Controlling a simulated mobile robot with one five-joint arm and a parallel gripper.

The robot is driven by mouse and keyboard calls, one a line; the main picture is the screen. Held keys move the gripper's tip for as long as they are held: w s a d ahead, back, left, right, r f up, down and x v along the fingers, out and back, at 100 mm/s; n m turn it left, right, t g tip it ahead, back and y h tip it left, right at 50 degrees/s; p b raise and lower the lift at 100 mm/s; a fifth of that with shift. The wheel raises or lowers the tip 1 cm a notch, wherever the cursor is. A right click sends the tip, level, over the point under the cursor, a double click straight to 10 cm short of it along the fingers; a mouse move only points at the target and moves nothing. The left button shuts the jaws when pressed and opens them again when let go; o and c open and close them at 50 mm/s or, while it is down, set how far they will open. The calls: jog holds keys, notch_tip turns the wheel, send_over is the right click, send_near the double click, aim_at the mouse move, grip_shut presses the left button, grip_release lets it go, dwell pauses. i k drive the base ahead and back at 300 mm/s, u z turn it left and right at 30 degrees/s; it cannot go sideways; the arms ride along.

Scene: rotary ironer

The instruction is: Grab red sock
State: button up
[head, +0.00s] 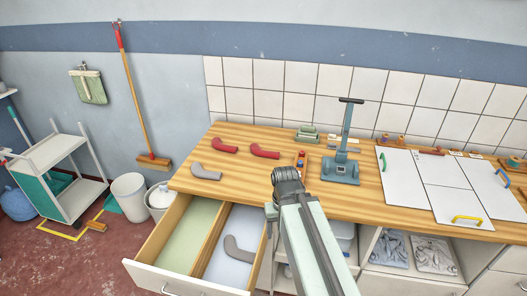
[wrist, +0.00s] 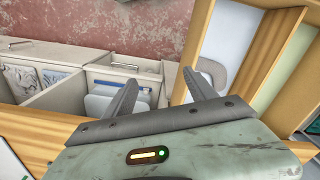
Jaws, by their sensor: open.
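Two red socks lie on the wooden worktop in the head view, a left one (head: 224,145) and a right one (head: 265,151). They are apart from each other, left of and behind my raised arm. My gripper (wrist: 160,78) shows in the wrist view with its two fingers spread and nothing between them. It is over the counter's front side near the open drawer. Its fingers cannot be made out in the head view. No red sock shows in the wrist view.
A grey sock (head: 206,172) lies at the worktop's left. Another grey sock (head: 239,248) lies in the right compartment of the open drawer (head: 190,279). A blue-grey press (head: 341,168) stands right of my arm. White boards (head: 447,172) cover the worktop's right.

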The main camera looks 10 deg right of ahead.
aim_at(255, 148)
jog(key=u, duration=2.7)
jog(key=i, duration=2.55)
jog(key=z, duration=2.4)
jog(key=i, duration=1)
